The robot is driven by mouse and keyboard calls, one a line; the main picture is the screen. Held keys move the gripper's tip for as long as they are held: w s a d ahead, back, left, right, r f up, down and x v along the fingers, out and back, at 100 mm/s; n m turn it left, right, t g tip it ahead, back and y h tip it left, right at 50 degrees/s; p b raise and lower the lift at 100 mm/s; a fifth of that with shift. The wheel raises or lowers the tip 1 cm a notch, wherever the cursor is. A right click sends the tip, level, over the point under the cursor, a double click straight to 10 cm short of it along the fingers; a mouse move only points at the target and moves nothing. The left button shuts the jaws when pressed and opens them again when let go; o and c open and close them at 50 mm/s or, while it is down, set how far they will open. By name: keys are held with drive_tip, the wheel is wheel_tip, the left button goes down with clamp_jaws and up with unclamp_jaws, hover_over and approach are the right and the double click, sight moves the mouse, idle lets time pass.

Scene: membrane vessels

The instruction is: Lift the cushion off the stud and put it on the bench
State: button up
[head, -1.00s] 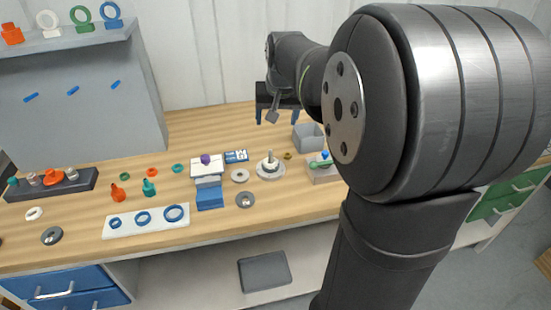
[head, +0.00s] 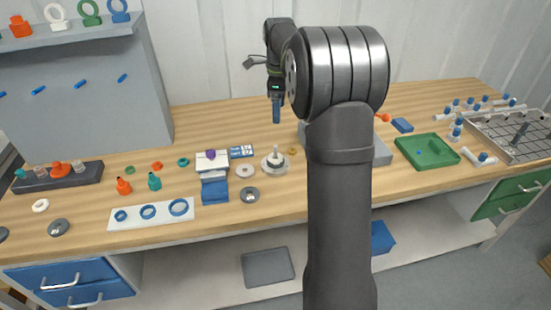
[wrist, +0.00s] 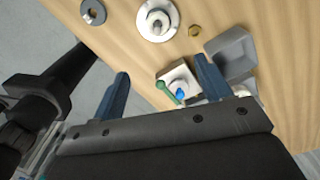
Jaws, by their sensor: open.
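A round pale metallic base with an upright stud (head: 275,152) stands on the bench (head: 225,230), right of the middle group of parts. A whitish disc sits around the stud. It may be the cushion, but the picture is too small to tell it from the base. The round piece and stud also show at the top of the wrist view (wrist: 157,22). My gripper (head: 276,122) hangs in the air behind the stud, fingers pointing down. In the wrist view my gripper (wrist: 163,70) has its blue fingers wide apart with nothing held between them.
A pale block with a green and blue piece (wrist: 180,84) and a grey bin (wrist: 232,52) lie near my fingers in the wrist view. A light ring (head: 245,171) and grey disc (head: 249,195) lie left of the stud. A green tray (head: 427,152) is right. Bare bench lies in front.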

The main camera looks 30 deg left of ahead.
approach(276, 152)
wheel_tip(276, 152, down, 5)
drive_tip(key=w, duration=0.1)
drive_tip(key=shift+s+a+f, duration=0.15)
drive_tip(key=shift+f, duration=1.3)
drive_tip(key=shift+s+a+f, duration=0.1)
drive_tip(key=shift+f, duration=1.3)
drive_tip(key=c, duration=1.1)
